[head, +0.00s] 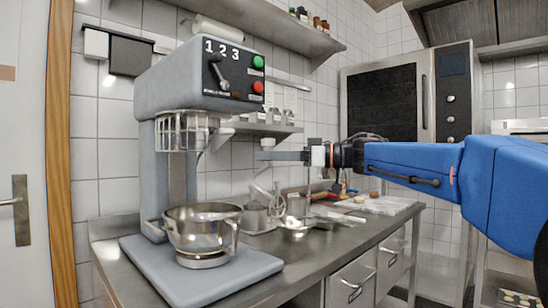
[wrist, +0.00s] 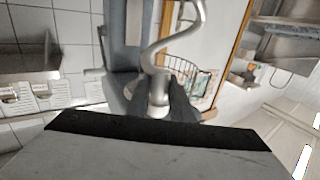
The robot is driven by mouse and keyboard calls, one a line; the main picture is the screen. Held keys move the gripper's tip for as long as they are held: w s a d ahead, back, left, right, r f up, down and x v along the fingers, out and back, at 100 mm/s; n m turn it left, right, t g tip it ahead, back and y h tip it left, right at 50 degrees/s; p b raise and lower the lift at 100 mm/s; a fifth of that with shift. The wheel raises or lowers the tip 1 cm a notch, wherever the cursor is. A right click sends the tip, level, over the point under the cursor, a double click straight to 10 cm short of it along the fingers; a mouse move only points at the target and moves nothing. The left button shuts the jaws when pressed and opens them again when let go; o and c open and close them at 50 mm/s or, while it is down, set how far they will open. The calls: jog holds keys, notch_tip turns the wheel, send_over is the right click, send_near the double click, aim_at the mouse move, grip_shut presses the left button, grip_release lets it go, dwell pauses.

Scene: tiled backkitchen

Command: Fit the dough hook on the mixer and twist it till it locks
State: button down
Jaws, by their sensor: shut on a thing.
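The grey mixer (head: 200,80) stands at the left of the head view, with a wire guard (head: 181,131) under its head and a steel bowl (head: 203,228) on its base. My gripper (head: 268,155) is to the right of the mixer head, apart from it, about level with the guard. In the wrist view my gripper (wrist: 163,104) is shut on the shiny dough hook (wrist: 158,55), whose curved part runs away from the fingers. The wire guard also shows in the wrist view (wrist: 185,74), beyond the hook. The mixer's hook socket is hidden.
The steel counter (head: 300,262) runs to the right, with several utensils and small pots behind the bowl. A wall shelf (head: 268,27) is above. A large oven (head: 405,100) stands at the back right. The air between my gripper and the mixer head looks clear.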

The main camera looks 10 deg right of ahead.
jog(key=r+x, duration=0.2)
jog(key=x, duration=1.5)
jog(key=shift+w+a, duration=0.2)
jog(key=shift+a, duration=0.15)
dwell(0.9)
jog(key=shift+r, duration=0.45)
dwell(1.7)
jog(key=shift+s+m+t+h, duration=0.15)
jog(key=shift+m+t+h, duration=0.15)
jog(key=shift+t, duration=0.2)
dwell(0.3)
jog(key=shift+m+t+h, duration=0.5)
jog(key=shift+m+t, duration=0.2)
jog(key=shift+t, duration=0.3)
jog(key=shift+m+t+h, duration=0.5)
jog(key=shift+t, duration=0.1)
jog(key=c, duration=1.5)
grip_release()
jog(key=shift+d, duration=0.1)
